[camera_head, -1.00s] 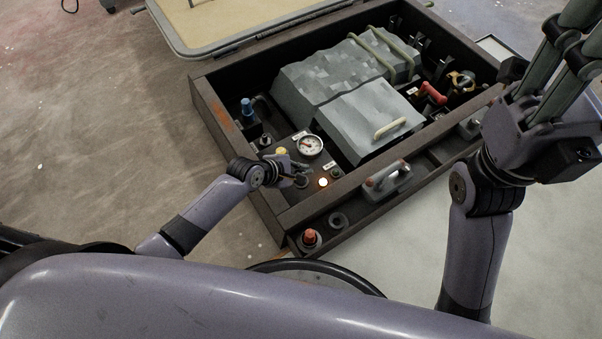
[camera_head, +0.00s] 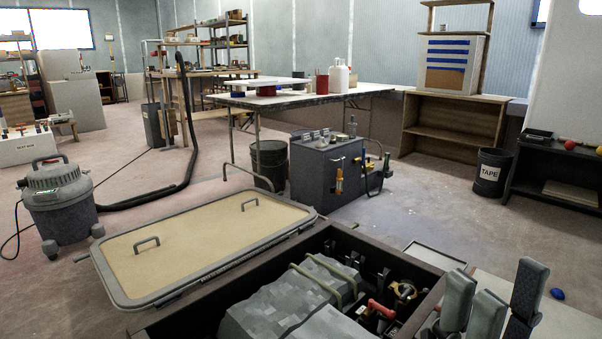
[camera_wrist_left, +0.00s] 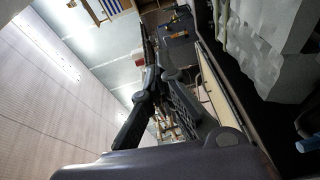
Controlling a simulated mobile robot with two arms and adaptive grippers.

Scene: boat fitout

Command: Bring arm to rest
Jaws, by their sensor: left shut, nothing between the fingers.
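My right gripper (camera_head: 495,288) stands at the lower right of the head view, at the near right corner of the open dark-framed bay (camera_head: 400,261). Its grey fingers point up and stand apart with nothing between them. The rest of the right arm is below the picture. My left gripper is outside the head view. In the left wrist view its dark fingers (camera_wrist_left: 150,80) come together at the tips and hold nothing. The bay's edge and grey contents (camera_wrist_left: 262,50) show to their right.
The bay holds a grey faceted block (camera_head: 290,300) and a red-handled valve (camera_head: 381,309). A tan hatch lid (camera_head: 205,235) lies behind it. A grey cabinet (camera_head: 325,175), a vacuum (camera_head: 58,195) and a tape bin (camera_head: 491,172) stand beyond.

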